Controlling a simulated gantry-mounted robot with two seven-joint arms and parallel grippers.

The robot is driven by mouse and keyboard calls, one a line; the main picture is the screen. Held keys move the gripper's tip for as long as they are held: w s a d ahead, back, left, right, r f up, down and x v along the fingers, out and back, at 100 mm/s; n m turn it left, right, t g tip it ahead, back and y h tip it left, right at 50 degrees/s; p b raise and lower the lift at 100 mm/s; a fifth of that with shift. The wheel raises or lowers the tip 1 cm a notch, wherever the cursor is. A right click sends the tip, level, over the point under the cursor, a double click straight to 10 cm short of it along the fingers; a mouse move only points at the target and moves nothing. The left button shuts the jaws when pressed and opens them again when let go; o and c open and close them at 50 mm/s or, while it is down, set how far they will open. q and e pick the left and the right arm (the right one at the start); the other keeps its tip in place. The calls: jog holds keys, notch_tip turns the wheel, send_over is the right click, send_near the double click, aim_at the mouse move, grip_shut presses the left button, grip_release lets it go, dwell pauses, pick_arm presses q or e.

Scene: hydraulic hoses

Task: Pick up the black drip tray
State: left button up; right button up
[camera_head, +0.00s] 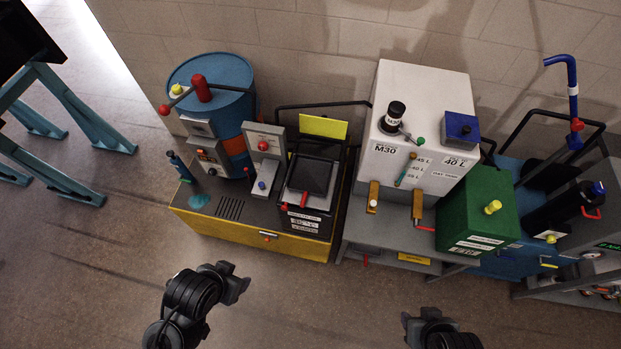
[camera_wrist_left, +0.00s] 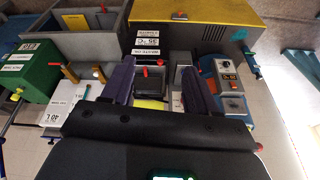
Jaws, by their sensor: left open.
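The black drip tray (camera_head: 312,177) is a flat, dark, square piece with a red handle (camera_head: 304,200) at its front. It lies on top of a black unit at the right end of the yellow-sided cart. In the left wrist view the tray (camera_wrist_left: 150,84) and its red handle show between my two fingers. My left gripper (camera_head: 237,283) is open and empty, in front of the cart and apart from the tray; its spread fingers also show in the left wrist view (camera_wrist_left: 157,85). My right gripper (camera_head: 428,319) is at the bottom edge, far from the tray; its jaws are unclear.
A yellow panel (camera_head: 323,126) stands behind the tray. A grey box with a red knob (camera_head: 264,140) is to its left, beside a blue drum (camera_head: 225,100). A tall white tank (camera_head: 428,100) stands close on the right. The floor before the cart (camera_head: 270,265) is clear.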

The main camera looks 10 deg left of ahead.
dwell(0.3)
pick_arm(q)
jog(key=c, duration=0.8)
